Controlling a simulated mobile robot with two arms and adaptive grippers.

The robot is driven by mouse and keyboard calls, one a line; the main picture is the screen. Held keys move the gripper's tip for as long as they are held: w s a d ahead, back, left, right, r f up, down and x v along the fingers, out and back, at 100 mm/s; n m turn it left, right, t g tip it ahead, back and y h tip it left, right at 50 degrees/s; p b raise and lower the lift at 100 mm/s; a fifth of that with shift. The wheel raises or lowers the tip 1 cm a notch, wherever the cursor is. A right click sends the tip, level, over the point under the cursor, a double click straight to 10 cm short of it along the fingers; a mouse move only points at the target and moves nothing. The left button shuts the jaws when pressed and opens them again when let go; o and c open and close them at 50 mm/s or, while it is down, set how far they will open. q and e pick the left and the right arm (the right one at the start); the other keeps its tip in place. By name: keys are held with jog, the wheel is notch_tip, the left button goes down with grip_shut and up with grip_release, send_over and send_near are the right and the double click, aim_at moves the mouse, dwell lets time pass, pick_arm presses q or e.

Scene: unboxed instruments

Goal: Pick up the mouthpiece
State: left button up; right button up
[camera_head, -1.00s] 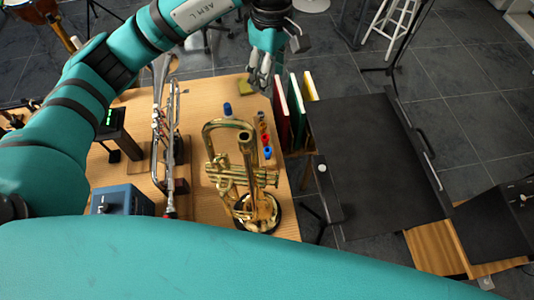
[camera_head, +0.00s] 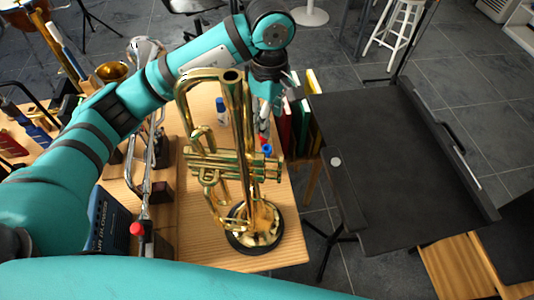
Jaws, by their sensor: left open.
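My left gripper (camera_head: 265,112) points down over the right part of the wooden table, beside the upright brass instrument (camera_head: 235,150). It is open, with its fingertips just above a row of small coloured pieces. A blue piece (camera_head: 266,149) and a red piece (camera_head: 262,138) show below the fingers; the others are mostly hidden by the gripper. I cannot tell which small piece is the mouthpiece. My right gripper is not in view.
A small blue-and-white bottle (camera_head: 221,112) stands behind the brass instrument. Coloured folders (camera_head: 301,120) stand at the table's right edge, close to the gripper. A black music stand (camera_head: 395,165) is further right. Bare tabletop (camera_head: 195,235) shows at front left.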

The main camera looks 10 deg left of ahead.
aim_at(267, 148)
pick_arm(q)
notch_tip(267, 148, down, 8)
jog(key=shift+f+p, duration=0.2)
jog(key=shift+p, duration=0.5)
jog(key=f, duration=0.1)
jog(key=f+p, duration=0.1)
jog(key=f, duration=0.2)
jog(key=shift+a+p, duration=0.25)
jog(key=shift+p, duration=0.1)
jog(key=shift+f, duration=0.65)
jog(key=shift+w, duration=0.1)
grip_shut()
